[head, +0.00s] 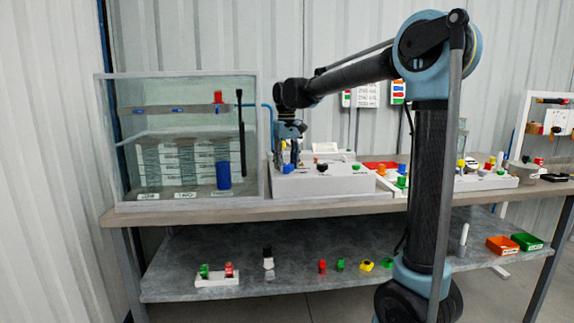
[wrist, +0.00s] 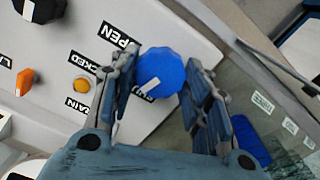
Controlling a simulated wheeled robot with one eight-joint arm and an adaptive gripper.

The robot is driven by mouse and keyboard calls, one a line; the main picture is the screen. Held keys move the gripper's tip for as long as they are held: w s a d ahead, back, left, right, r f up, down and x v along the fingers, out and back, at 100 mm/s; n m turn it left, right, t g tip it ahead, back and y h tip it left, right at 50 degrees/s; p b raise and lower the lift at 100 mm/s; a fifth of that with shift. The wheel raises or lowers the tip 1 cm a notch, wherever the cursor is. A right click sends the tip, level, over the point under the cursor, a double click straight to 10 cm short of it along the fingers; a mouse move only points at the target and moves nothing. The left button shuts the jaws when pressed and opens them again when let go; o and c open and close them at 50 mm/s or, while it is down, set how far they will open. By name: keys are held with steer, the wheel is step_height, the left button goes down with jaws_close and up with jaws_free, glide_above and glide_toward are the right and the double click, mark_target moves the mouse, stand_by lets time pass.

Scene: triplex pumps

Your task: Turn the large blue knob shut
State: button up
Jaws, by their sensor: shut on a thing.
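The large blue knob (wrist: 162,68) sits on a white panel (wrist: 185,30) in the wrist view. My gripper (wrist: 163,78) has one finger on each side of it and is shut on it. The knob's white pointer mark is at its lower left, facing a label partly hidden by the left finger. A label partly reading "OPEN" (wrist: 119,36) lies up and left of the knob.
A glass tank (head: 185,140) stands close to the panel's left end. More control boxes (head: 480,182) stand to the right. Small parts lie on the lower shelf (head: 300,265).

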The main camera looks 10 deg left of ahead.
mark_target(287, 164)
steer(key=shift+n, duration=1.7)
steer(key=shift+d, duration=0.1)
steer(key=shift+w, duration=0.1)
steer(key=o, duration=1.1)
steer(key=shift+c, duration=0.2)
steer(key=shift+r, duration=0.1)
step_height(287, 164, up, 12)
